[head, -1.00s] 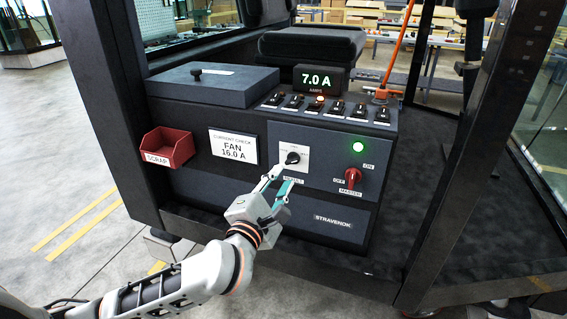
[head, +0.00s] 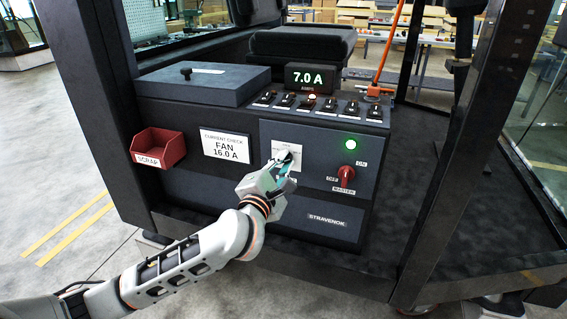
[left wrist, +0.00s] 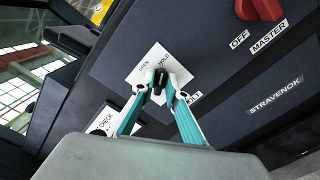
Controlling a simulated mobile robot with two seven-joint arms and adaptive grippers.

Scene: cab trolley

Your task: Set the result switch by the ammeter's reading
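The ammeter (head: 312,75) on top of the console reads 7.0 A in green digits. A white card (head: 224,146) on the console front reads "CURRENT CHECK FAN 16.0 A". The result switch is a small black knob on a white plate (head: 286,152); in the left wrist view the knob (left wrist: 160,82) sits between my fingertips. Its pointing direction is hard to tell because the fingers cover much of it. My left gripper (head: 283,166) has its teal fingers closed in on both sides of the knob. My right gripper is not in view.
A red master switch (head: 346,173) and a lit green lamp (head: 351,144) are right of the result switch. A row of black toggles (head: 330,106) lines the console top, one lit orange. A red scrap bin (head: 160,147) hangs at left. Dark cab posts flank the console.

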